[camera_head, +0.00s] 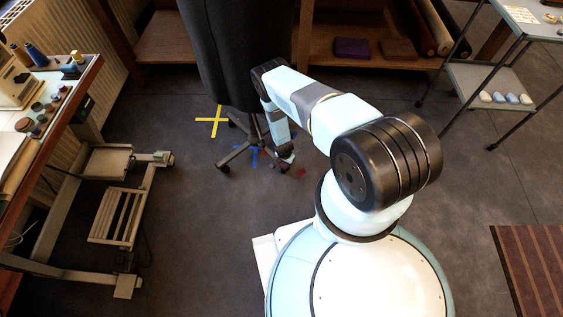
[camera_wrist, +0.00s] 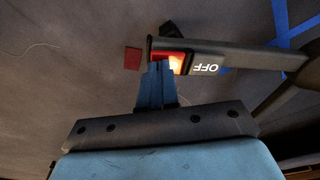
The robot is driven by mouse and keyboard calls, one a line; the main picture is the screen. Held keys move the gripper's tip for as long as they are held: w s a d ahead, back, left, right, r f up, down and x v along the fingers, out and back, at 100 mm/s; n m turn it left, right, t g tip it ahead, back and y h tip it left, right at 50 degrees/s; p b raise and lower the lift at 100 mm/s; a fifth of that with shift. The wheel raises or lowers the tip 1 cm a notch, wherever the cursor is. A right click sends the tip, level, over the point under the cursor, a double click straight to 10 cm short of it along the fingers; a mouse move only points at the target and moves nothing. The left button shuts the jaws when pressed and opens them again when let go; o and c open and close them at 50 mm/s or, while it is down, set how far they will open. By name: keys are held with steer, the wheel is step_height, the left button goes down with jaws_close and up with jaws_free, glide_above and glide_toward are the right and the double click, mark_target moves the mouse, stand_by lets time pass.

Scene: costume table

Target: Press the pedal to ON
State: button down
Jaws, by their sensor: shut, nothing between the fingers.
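The pedal (camera_wrist: 172,57) is a red and glowing orange piece at the end of a dark leg of the dress form's wheeled base. White letters reading OFF (camera_wrist: 206,68) show upside down on the leg beside it. My gripper (camera_wrist: 157,66) is shut and empty, its blue fingertips overlapping the pedal's near edge in the wrist view. I cannot tell whether they touch it. In the head view my gripper (camera_head: 286,157) is low, at the right side of the base (camera_head: 237,152); the pedal is too small or hidden to make out there.
The dark dress form (camera_head: 237,55) stands over the base, left of my arm. A yellow tape cross (camera_head: 212,121) and coloured scraps mark the floor. A sewing table (camera_head: 45,125) with a treadle is left, a metal trolley (camera_head: 490,75) right. Open floor lies between.

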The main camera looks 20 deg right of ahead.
steer(key=shift+r, duration=3.4)
steer(key=shift+s, duration=0.15)
